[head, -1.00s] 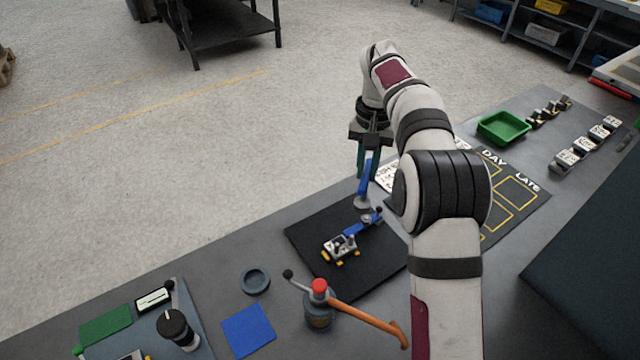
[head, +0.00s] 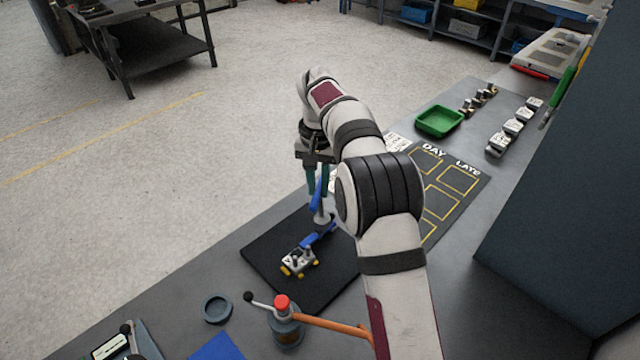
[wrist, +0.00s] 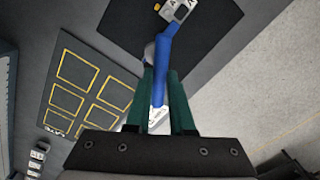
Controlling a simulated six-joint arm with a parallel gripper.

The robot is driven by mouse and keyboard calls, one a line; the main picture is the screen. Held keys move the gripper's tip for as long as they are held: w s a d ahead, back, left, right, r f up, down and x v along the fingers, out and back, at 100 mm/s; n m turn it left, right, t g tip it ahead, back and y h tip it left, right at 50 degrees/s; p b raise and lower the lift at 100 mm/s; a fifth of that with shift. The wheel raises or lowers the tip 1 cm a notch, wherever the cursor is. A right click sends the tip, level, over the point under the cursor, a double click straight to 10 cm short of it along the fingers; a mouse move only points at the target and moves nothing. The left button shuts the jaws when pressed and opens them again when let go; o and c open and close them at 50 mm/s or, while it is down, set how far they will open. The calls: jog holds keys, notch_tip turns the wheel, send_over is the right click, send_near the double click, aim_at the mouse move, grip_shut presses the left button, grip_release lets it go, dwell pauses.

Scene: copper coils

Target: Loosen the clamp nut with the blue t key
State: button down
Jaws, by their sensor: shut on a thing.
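My gripper (head: 318,186) has its green fingers shut on the blue t key (head: 317,197) and points down over the far side of the black mat. In the wrist view, the key (wrist: 163,78) shows between the fingers (wrist: 160,88). The key's lower end has a grey round part near the mat. Just in front of it lies a small metal and blue clamp fixture (head: 299,262) with yellow feet, partly visible in the wrist view (wrist: 178,10). The clamp nut itself is too small to tell, and I cannot tell whether the key touches it.
The black mat (head: 268,262) lies on the grey bench. A post with a red top (head: 283,303) and orange handle stands in front of it, near a dark ring (head: 217,308). A green tray (head: 439,121), several small blocks and a DAY/LATE board (head: 462,205) lie to the right.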

jog(key=shift+w+a, duration=0.1)
jog(key=shift+a, duration=0.25)
dwell(0.4)
jog(key=shift+f, duration=1.4)
dwell(0.4)
